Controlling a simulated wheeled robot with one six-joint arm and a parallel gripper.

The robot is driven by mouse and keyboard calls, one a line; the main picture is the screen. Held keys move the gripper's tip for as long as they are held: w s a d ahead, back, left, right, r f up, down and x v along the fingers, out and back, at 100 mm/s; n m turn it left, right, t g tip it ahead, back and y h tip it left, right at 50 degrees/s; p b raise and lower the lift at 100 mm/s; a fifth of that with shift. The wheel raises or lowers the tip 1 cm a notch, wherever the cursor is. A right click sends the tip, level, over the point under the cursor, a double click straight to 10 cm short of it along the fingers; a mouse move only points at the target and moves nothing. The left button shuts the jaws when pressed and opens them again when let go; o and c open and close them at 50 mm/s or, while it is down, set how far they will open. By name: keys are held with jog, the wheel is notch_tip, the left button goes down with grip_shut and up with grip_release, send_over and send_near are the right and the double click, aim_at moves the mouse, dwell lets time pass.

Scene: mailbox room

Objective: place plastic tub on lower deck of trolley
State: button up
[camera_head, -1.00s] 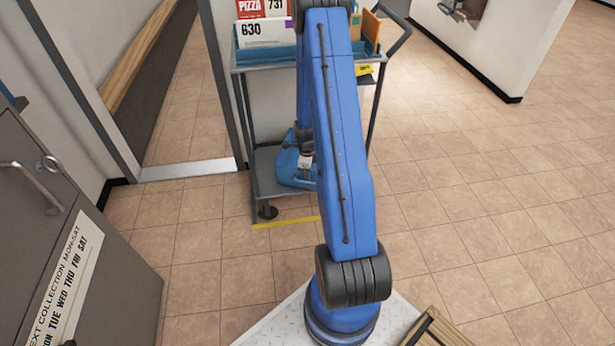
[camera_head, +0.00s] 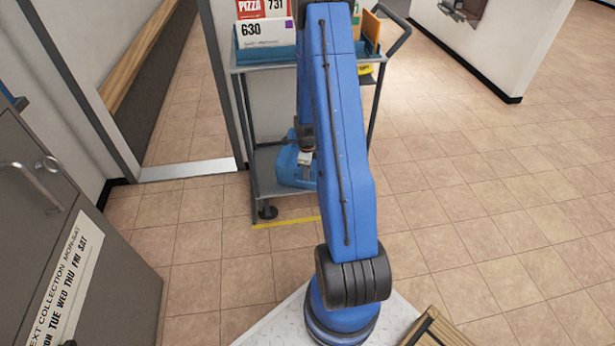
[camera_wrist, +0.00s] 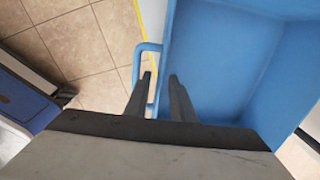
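The blue plastic tub (camera_head: 286,172) sits on the lower deck (camera_head: 264,165) of the trolley, partly hidden behind my arm. In the wrist view the tub (camera_wrist: 225,60) fills the right side, with its inside empty where it shows and a looped handle (camera_wrist: 138,62) on its left wall. My gripper (camera_wrist: 161,76) is at that wall, one finger on the handle side and one on the inner side. The fingers stand apart and look open, with a gap between them. In the head view my gripper (camera_head: 305,172) is over the tub.
The trolley's upper deck (camera_head: 268,67) carries a blue tray with boxes marked 630 and 731. A yellow line (camera_head: 285,222) marks the floor before the trolley. Grey cabinets (camera_head: 70,240) stand at left. The tiled floor at right is clear.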

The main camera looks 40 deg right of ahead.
jog(key=a+r+n+t, duration=0.1)
jog(key=a+r+n, duration=0.25)
jog(key=r, duration=0.75)
jog(key=a+r+n, duration=0.3)
jog(key=a+r, duration=0.1)
jog(key=r, duration=0.7)
jog(key=s+a+r+n+t, duration=0.1)
jog(key=s+a+r+n, duration=0.25)
jog(key=a+r, duration=0.2)
jog(key=s+a+r+n, duration=0.3)
jog(key=a+r+n, duration=0.15)
jog(key=r, duration=0.25)
jog(key=s+a+r+n+t, duration=0.1)
jog(key=s+a+r+n, duration=0.4)
jog(key=s, duration=0.5)
jog(key=s+a+r+n+t, duration=0.1)
jog(key=s+a+r+n, duration=0.4)
jog(key=s+a+n, duration=0.2)
jog(key=s+n, duration=0.2)
jog(key=s, duration=0.1)
jog(key=shift+a+t, duration=0.3)
